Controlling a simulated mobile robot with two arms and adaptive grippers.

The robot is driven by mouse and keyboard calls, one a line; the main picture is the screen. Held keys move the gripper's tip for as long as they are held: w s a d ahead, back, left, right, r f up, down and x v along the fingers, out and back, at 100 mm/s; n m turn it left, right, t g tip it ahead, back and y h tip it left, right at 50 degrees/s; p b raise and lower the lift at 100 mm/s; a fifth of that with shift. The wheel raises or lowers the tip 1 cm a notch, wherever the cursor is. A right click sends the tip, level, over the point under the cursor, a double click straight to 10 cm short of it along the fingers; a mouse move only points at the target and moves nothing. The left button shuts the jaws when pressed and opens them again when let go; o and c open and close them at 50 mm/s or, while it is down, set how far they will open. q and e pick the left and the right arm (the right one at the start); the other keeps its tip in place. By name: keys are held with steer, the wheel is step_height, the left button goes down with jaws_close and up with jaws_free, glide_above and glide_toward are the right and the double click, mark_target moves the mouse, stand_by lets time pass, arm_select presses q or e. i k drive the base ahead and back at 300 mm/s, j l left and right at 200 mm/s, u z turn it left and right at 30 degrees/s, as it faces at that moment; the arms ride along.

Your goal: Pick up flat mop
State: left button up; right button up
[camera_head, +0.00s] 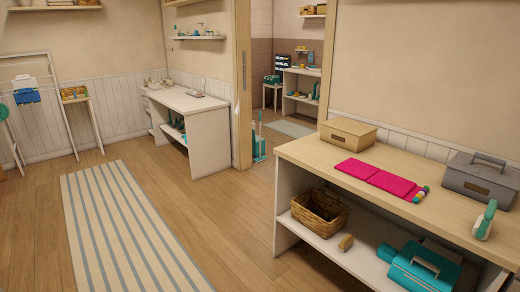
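Neither of my grippers is in view. I cannot clearly make out a flat mop. A small teal and white upright item with a thin handle (259,142) stands on the floor by the doorway, in the middle of the view. It is too small and far away to tell what it is. The door frame stands just left of it.
A wooden-topped bench (313,152) fills the right side, with a wicker basket (318,211) and teal case (420,268) below. A striped rug (128,230) covers the floor at left. A white desk (208,137) and drying rack (35,105) stand behind. Wooden floor between is clear.

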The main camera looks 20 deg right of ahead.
mark_target(258, 160)
steer(key=i+l+z, duration=0.45)
steer(key=i, duration=0.4)
steer(key=i+l+u, duration=0.15)
steer(key=i, duration=0.35)
steer(key=i+u, duration=0.2)
steer(key=i, duration=0.3)
steer(key=i+l+u, duration=0.15)
steer(key=i+l, duration=0.15)
steer(key=i, duration=0.2)
steer(key=i+j, duration=0.2)
steer(key=i, duration=0.75)
steer(key=i+j+u, duration=0.1)
steer(key=i, duration=0.85)
steer(key=i+l+z, duration=0.15)
steer(key=i+z, duration=0.6)
steer(key=z, duration=0.25)
steer(key=i+j+z, duration=0.15)
steer(key=i+z, duration=0.2)
steer(key=z, duration=0.15)
steer(key=i+l, duration=0.2)
steer(key=i, duration=0.3)
steer(key=i+l, duration=0.2)
steer(key=i, duration=0.35)
steer(key=i+l+u, duration=0.35)
steer(key=l, duration=0.2)
steer(key=i+l+u, duration=0.35)
steer(key=l, duration=0.3)
steer(key=i+l+u, duration=0.15)
steer(key=l, duration=0.2)
